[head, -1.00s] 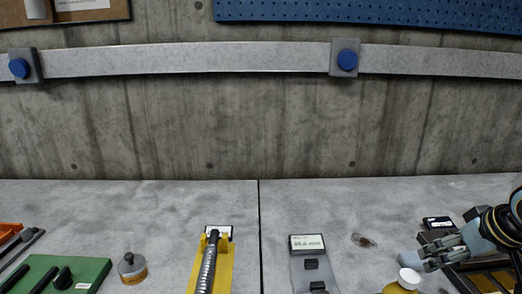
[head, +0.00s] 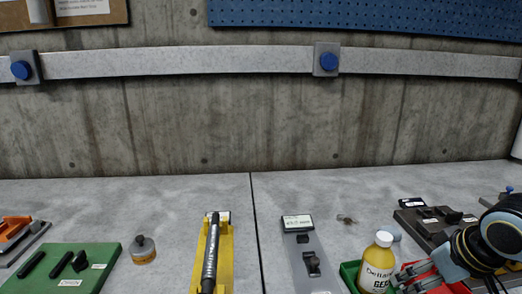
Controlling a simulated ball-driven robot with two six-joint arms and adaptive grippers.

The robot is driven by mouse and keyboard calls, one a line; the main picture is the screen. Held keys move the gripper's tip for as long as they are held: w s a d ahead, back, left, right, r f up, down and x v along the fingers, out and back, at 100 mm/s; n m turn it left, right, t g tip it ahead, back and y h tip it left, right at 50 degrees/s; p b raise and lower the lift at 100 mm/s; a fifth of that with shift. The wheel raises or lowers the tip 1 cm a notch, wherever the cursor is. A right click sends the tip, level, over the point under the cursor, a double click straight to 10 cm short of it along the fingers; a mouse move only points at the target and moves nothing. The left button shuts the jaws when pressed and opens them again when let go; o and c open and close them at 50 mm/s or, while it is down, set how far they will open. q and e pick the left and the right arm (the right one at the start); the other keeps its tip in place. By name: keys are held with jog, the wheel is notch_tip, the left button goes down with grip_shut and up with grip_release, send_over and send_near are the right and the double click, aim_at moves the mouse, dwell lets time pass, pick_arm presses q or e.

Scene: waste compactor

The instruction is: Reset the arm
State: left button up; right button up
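My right arm comes in from the right edge, and its gripper (head: 408,277) is low in the head view. Its two reddish fingers point left, with a gap between them. They are just right of a yellow bottle (head: 376,270) with a white cap; whether they touch it I cannot tell. The bottle stands upright in or at a green tray (head: 350,272), partly cut off by the lower edge. My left arm and gripper are out of view.
A dark fixture (head: 410,217) lies behind my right gripper. A grey device (head: 311,260), yellow holder with a black tool (head: 226,262), small round container (head: 143,251) and green board (head: 105,252) stand along the bench. The back of the bench is mostly clear.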

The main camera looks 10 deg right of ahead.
jog(key=s+a+r+g, duration=0.1)
jog(key=s+a, duration=0.4)
jog(key=s, duration=0.3)
jog(key=s+a+r+g, duration=0.1)
jog(key=s+a, duration=0.5)
jog(key=s, duration=0.3)
notch_tip(320, 180, down, 35)
jog(key=s+d+g+b, duration=0.1)
jog(key=s+d+b, duration=0.2)
jog(key=b, duration=0.5)
pick_arm(q)
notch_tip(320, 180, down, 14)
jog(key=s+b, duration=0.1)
jog(key=b, duration=0.4)
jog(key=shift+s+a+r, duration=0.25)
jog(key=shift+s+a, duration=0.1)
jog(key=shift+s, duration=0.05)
pick_arm(e)
jog(key=s+f+g, duration=0.1)
jog(key=s+f, duration=1.7)
jog(key=f, duration=0.2)
jog(key=shift+d+f+h, duration=0.25)
jog(key=shift+d+h, duration=0.05)
jog(key=shift+d, duration=0.1)
